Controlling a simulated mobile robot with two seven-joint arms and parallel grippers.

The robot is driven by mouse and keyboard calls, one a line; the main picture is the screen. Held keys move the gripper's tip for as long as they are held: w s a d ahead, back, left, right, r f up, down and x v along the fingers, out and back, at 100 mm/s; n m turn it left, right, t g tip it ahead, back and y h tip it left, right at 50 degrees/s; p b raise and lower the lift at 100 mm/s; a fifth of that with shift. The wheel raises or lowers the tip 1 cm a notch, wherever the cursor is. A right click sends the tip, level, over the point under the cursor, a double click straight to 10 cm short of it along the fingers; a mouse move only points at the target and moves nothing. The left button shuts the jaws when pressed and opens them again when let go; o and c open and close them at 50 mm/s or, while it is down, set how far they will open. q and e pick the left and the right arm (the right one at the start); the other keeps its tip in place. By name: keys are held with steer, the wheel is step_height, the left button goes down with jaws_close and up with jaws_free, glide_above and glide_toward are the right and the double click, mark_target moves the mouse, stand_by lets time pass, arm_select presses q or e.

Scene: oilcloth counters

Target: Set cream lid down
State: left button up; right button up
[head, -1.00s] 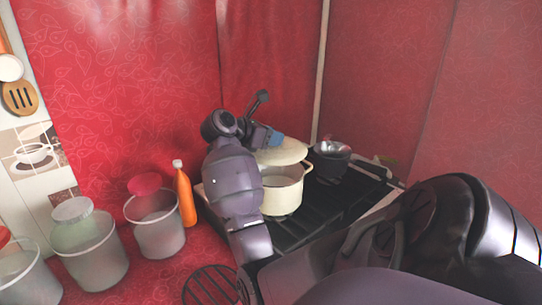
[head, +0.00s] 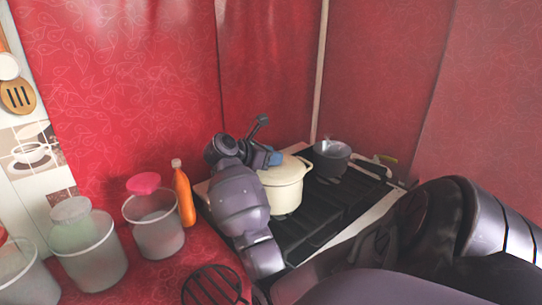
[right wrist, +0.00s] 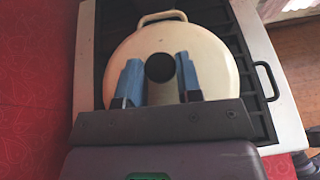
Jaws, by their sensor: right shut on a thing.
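The cream lid (head: 292,168) is on top of the cream pot (head: 287,194) on the stove, level, with no clear gap at the rim. In the right wrist view the round lid (right wrist: 205,52) fills the middle, its dark knob (right wrist: 160,67) between the blue fingers. My right gripper (head: 275,158) is shut on the lid's knob from above. A pot handle (right wrist: 162,17) shows past the lid's far edge. The pot's inside is hidden. My left gripper is not in view.
A dark saucepan (head: 331,158) stands behind right of the pot on the black stove (head: 322,215). An orange bottle (head: 184,195) and several grey tubs (head: 157,232) stand left. A dark round trivet (head: 211,288) lies in front.

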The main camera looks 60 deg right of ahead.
steer(key=o, duration=0.9)
steer(key=shift+f, duration=0.1)
steer(key=shift+o, duration=0.3)
steer(key=v, duration=1.2)
